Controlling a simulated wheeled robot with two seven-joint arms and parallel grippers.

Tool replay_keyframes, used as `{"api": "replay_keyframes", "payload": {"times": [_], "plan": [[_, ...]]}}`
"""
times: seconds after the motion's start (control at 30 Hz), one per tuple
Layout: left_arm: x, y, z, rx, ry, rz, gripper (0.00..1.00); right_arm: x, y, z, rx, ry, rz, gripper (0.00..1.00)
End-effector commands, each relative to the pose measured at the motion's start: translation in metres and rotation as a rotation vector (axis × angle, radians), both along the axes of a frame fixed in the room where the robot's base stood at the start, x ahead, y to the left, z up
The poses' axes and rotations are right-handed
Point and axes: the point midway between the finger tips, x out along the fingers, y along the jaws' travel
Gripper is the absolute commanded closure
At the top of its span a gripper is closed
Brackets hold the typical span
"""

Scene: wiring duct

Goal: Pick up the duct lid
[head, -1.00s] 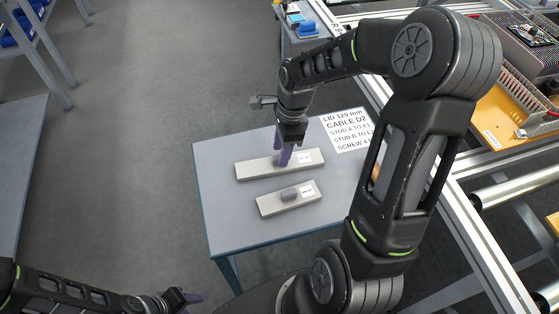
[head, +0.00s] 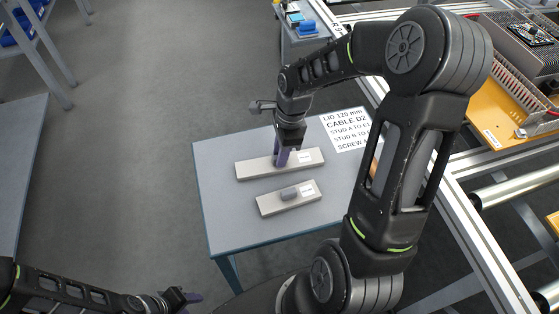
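Two pale grey duct lids lie on a small grey table (head: 225,225). The longer lid (head: 253,170) is at the back and the shorter lid (head: 270,207) is in front of it. Each has a white label at its right part, and the shorter one shows a grey raised grip in its middle. My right gripper (head: 281,160) points down at the middle of the longer lid, its purple fingers at the lid's top. The fingers hide that spot, so I cannot tell whether they are closed on a grip. My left gripper (head: 188,299) is at the bottom left, away from the table.
A printed sheet (head: 345,130) reading "LID 120 mm, CABLE D2" lies at the table's back right. A metal-framed line with an orange board (head: 505,115) stands to the right. My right arm covers the table's right side. The table's front left is clear.

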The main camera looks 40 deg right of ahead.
Motion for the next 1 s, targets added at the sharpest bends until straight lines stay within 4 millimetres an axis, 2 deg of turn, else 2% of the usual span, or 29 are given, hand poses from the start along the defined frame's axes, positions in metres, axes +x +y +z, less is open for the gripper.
{"api": "replay_keyframes", "payload": {"times": [0.03,0.27,0.8,1.0], "plan": [[0.000,0.000,0.000,0.000,0.000,0.000,0.58,0.000,0.000,0.000,0.000,0.000,0.000,0.81],[0.000,0.000,0.000,0.000,0.000,0.000,0.58,0.000,0.000,0.000,0.000,0.000,0.000,1.00],[0.000,0.000,0.000,0.000,0.000,0.000,0.58,0.000,0.000,0.001,0.000,0.000,0.000,1.00],[0.000,0.000,0.000,0.000,0.000,0.000,0.58,0.001,-0.001,0.019,-0.002,-0.004,-0.001,1.00]]}}
